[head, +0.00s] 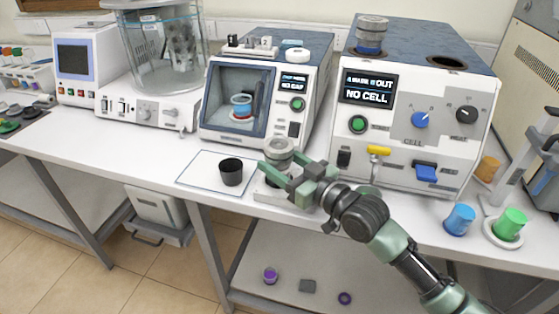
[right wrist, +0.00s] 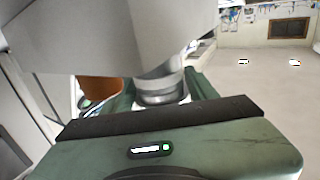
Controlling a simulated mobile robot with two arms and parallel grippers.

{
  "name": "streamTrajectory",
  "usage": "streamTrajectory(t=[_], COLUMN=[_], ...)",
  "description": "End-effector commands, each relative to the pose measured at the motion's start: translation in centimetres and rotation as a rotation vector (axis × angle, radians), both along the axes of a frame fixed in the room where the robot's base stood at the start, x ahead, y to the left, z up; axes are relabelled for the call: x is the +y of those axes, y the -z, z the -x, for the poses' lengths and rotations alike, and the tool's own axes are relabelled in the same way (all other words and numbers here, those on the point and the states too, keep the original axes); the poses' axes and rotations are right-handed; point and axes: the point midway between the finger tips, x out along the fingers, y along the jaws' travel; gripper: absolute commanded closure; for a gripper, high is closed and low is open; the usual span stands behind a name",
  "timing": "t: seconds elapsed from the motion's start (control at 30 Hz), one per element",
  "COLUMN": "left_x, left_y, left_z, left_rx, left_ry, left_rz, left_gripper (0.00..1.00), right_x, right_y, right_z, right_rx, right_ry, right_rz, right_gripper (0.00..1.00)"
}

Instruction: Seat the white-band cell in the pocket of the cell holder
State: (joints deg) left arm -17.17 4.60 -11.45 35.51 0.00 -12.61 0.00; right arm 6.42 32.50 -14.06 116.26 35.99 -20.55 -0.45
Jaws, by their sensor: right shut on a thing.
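A metal cell with a pale band (head: 279,147) stands upright in my right gripper (head: 284,166), which is shut on it. In the right wrist view the cell (right wrist: 160,88) sits between the green fingers, its top close under a large grey surface. My left gripper is not in view.
A tester (head: 413,130) reading "NO CELL" stands right of the gripper; a blue-band cell (head: 369,42) sits on top. A chamber instrument (head: 262,95) stands behind. A black cup (head: 231,171) stands on a mat just left. Blue (head: 460,218) and green (head: 510,222) cups stand at right.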

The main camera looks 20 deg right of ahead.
Motion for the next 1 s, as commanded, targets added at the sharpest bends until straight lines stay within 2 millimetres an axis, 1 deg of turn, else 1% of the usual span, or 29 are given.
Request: streamTrajectory(t=[0.17,0.2,0.23,0.27,0.57,0.67,0.77,1.0], left_x=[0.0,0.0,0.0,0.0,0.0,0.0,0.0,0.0], left_y=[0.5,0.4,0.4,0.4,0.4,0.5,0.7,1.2], left_z=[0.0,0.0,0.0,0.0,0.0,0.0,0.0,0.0], left_rx=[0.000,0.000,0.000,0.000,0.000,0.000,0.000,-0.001], left_ry=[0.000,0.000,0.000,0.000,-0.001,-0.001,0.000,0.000], left_rz=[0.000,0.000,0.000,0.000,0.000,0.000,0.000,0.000], left_gripper=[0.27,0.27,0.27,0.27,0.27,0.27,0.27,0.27], right_x=[0.0,0.0,0.0,0.0,0.0,-0.3,-0.9,-2.6], right_y=[0.8,0.6,0.6,0.6,0.9,1.0,1.0,1.0], right_z=[0.0,0.0,0.0,0.0,0.0,0.5,1.7,5.2], right_rx=[-0.003,-0.005,-0.004,-0.004,0.004,0.004,0.003,0.003], right_ry=[0.000,0.000,0.000,0.000,0.000,0.000,0.001,0.000], right_rz=[0.000,-0.001,-0.001,-0.002,0.001,0.001,0.003,0.003], right_gripper=[0.96,0.31,0.22,0.17,0.17,0.17,0.17,0.17])
